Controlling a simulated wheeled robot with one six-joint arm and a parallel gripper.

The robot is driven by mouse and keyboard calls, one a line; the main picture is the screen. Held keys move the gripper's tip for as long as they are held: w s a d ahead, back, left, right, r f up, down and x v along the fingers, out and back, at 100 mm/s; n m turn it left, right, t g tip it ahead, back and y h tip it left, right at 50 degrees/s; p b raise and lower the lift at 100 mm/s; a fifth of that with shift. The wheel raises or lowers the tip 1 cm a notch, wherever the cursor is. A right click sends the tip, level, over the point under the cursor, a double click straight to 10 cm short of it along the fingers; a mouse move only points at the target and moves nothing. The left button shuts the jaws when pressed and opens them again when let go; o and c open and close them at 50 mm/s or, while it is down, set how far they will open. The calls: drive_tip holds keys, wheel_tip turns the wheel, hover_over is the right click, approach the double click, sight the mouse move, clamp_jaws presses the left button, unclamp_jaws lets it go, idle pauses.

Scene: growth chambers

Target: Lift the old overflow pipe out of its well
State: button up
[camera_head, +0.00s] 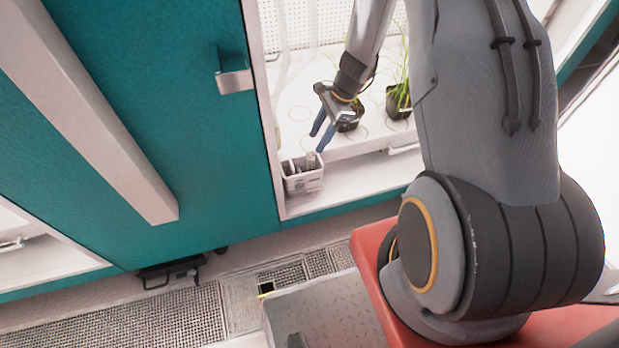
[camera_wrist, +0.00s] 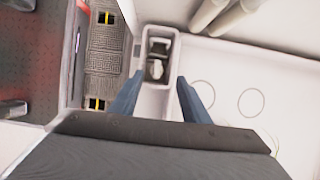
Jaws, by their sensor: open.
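My gripper (camera_head: 317,142) is open and empty, its two blue fingers pointing down above the front left of the chamber tray. A small white box (camera_head: 302,184) stands at that corner, just below and left of the fingertips. It holds upright grey pieces (camera_head: 299,164). In the wrist view the gripper (camera_wrist: 160,77) is also open, and the box (camera_wrist: 171,34) shows ahead between the fingers. A pale piece (camera_wrist: 155,69) lies in its dark inside. I cannot tell for sure whether this is the old overflow pipe or whether the box is its well.
Potted grass plants (camera_head: 399,100) stand on the white tray (camera_head: 292,104), near the gripper. Circles mark the tray's top. White pipes (camera_wrist: 211,12) run at the top of the wrist view. A teal door (camera_head: 160,90) stands left of the opening. Floor grating (camera_head: 170,320) lies below.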

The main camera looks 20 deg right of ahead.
sight(311, 156)
drive_tip(key=x, duration=0.5)
drive_tip(key=b+x, duration=0.1)
drive_tip(key=x, duration=0.1)
drive_tip(key=shift+s+a+f, duration=0.1)
drive_tip(key=shift+s+f, duration=0.2)
clamp_jaws()
